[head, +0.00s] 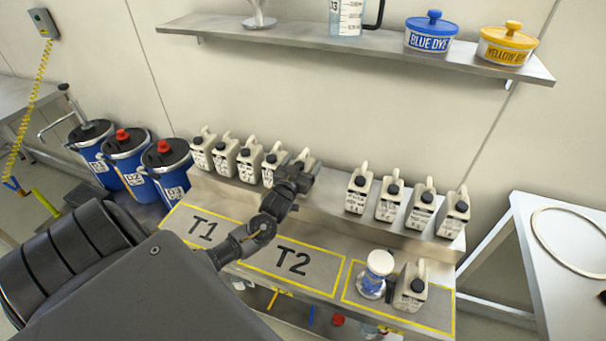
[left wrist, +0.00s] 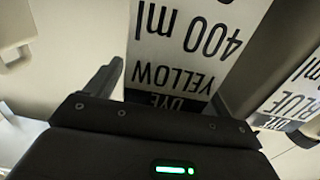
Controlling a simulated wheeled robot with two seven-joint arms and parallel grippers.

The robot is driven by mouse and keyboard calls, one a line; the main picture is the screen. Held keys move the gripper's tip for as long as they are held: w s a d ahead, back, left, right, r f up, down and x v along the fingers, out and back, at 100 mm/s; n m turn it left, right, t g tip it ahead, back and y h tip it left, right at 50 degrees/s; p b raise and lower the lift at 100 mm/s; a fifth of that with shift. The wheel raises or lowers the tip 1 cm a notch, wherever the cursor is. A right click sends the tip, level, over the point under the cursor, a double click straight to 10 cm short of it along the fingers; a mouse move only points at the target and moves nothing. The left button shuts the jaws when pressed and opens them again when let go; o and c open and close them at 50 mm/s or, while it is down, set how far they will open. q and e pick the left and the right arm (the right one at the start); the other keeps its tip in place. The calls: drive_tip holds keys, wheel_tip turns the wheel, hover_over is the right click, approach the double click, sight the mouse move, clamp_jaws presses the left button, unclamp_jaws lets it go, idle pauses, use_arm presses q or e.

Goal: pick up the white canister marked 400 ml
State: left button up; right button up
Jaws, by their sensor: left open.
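A white canister (left wrist: 187,45) with an upside-down label reading 400 ml, YELLOW DYE fills the middle of the left wrist view. My left gripper (left wrist: 172,88) is open in front of it, with one finger showing at the left; I cannot tell whether it touches the canister. In the head view my left gripper (head: 299,176) is at the right end of the left group of canisters on the raised ledge. My right gripper is not in view.
A neighbouring canister labelled BLUE DYE (left wrist: 293,98) stands close beside. More canisters (head: 224,155) stand to the left, and another group (head: 388,200) to the right. The bench (head: 322,262) has T1 and T2 zones, clear in front. A shelf (head: 330,40) hangs above.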

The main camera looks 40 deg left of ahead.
use_arm(q)
drive_tip(key=c, duration=1.7)
drive_tip(key=shift+c, duration=0.3)
drive_tip(key=shift+r, duration=0.15)
